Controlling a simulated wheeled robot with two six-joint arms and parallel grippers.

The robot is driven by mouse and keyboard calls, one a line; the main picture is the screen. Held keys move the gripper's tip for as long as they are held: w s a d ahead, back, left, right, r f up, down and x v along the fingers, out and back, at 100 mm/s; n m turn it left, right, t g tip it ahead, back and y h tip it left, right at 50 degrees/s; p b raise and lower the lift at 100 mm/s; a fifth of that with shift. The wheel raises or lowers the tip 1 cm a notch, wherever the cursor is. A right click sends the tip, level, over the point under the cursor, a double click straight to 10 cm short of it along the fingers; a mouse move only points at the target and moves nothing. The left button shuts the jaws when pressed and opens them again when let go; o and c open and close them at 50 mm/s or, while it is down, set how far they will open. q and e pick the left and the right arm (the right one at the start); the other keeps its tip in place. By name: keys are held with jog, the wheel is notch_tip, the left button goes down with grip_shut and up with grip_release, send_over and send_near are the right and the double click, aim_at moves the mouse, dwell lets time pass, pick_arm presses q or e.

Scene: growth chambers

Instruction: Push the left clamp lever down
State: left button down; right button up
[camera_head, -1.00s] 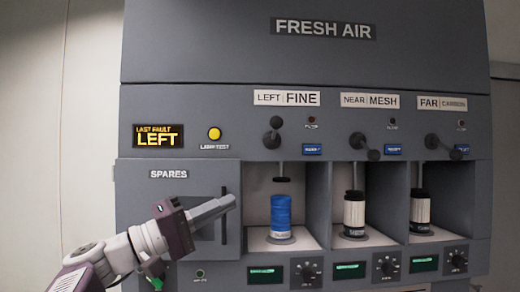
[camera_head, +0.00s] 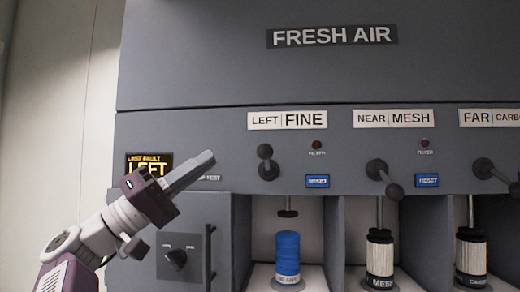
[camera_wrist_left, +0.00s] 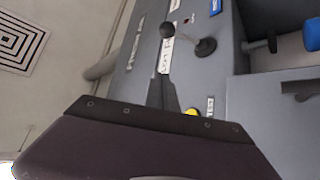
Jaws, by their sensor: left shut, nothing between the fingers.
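The left clamp lever (camera_head: 266,152) is a dark knob on a short arm below the LEFT FINE label (camera_head: 287,120). It points up or outward from its pivot. In the left wrist view its ball knob (camera_wrist_left: 167,30) stands out from a round base. My left gripper (camera_head: 208,157) is shut and empty, left of the lever and apart from it, at about its height. In the left wrist view the shut fingers (camera_wrist_left: 163,92) point toward the lever. Below the lever, the clamp foot (camera_head: 288,213) hangs above a blue cartridge (camera_head: 287,254). My right gripper is out of view.
The near lever (camera_head: 385,180) and far lever (camera_head: 494,173) point down to the right. Blue reset buttons (camera_head: 318,181) sit beside the levers. The spares door (camera_head: 185,225) has an upright handle. My left arm partly covers the fault display (camera_head: 150,163).

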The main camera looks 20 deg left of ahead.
pick_arm(q)
jog(key=p+x, duration=0.4)
jog(key=x, duration=0.1)
jog(key=p+x, duration=0.3)
jog(key=x, duration=0.2)
jog(key=shift+d+r+p, duration=0.1)
jog(key=shift+r+p, duration=0.25)
jog(key=shift+r, duration=0.1)
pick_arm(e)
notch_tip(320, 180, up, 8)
pick_arm(q)
jog(key=m+g+h+b, duration=0.1)
jog(key=m+h+b, duration=0.15)
jog(key=b, duration=1.25)
send_near(266, 157)
jog(key=w+d+r, duration=0.2)
jog(key=w+r, duration=0.1)
jog(key=w, duration=0.1)
jog(key=shift+w+a+f+y+b, duration=0.1)
jog(key=shift+w+f+y+b, duration=0.35)
jog(key=shift+b, duration=1)
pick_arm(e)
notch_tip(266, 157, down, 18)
pick_arm(q)
jog(key=shift+f, duration=0.25)
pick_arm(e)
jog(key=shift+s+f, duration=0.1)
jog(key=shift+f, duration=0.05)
